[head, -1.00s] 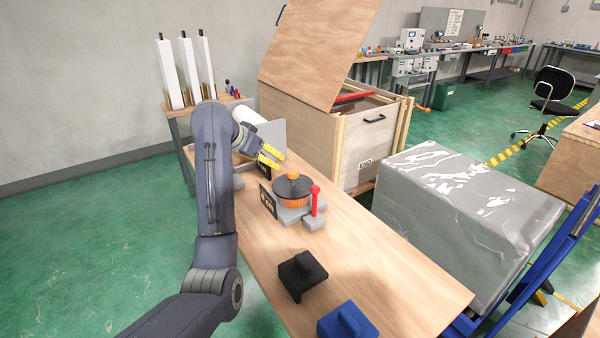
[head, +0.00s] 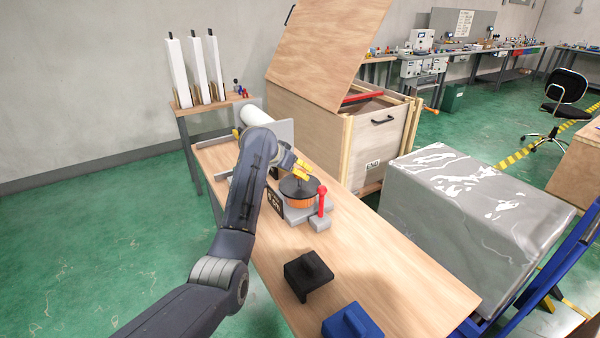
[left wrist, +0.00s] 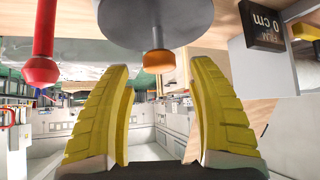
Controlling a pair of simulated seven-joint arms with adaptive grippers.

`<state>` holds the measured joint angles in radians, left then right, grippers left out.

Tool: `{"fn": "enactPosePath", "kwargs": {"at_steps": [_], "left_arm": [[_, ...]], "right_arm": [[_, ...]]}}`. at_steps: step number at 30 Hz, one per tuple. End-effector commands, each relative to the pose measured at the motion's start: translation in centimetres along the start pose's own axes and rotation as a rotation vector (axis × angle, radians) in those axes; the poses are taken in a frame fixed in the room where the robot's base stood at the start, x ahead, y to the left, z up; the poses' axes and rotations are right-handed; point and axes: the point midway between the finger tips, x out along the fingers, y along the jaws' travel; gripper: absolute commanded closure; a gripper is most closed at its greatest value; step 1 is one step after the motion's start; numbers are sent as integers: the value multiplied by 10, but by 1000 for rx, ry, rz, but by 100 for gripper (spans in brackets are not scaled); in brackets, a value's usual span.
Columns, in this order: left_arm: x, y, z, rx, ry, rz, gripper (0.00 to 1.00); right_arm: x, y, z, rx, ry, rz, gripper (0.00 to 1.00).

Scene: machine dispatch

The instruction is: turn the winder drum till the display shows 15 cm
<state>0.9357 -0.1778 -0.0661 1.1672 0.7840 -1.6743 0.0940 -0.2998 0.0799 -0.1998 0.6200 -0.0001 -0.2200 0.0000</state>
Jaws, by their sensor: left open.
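The winder drum (head: 297,200) is orange with a dark disc on top and stands on a grey base on the wooden bench. In the left wrist view its grey disc (left wrist: 155,15) carries a stem with an orange knob (left wrist: 158,61). My left gripper (head: 300,168) is over the drum and hides most of the knob in the head view. Its yellow fingers (left wrist: 157,75) are open, with the knob lying between the tips in the picture; I see no contact. The black display (left wrist: 263,24) reads 0 cm; it stands left of the drum in the head view (head: 275,202). My right gripper is out of view.
A red-knobbed lever (head: 321,198) stands right beside the drum. A black block (head: 307,275) and a blue block (head: 350,322) lie nearer on the bench. A white roll (head: 254,117) and grey plate are behind. A wooden crate (head: 375,150) stands beyond.

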Motion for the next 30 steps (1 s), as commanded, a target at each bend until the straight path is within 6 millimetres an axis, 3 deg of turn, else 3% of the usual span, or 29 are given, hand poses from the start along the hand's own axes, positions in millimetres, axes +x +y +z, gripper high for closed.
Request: {"fn": "enactPosePath", "kwargs": {"at_steps": [10, 25, 30], "left_arm": [[28, 0, 0, 0, 0, 1, 41], [33, 0, 0, 1, 1, 0, 42], [33, 0, 0, 1, 0, 0, 62]], "right_arm": [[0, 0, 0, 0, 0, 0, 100], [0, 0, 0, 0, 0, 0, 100], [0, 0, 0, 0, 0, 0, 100]]}}
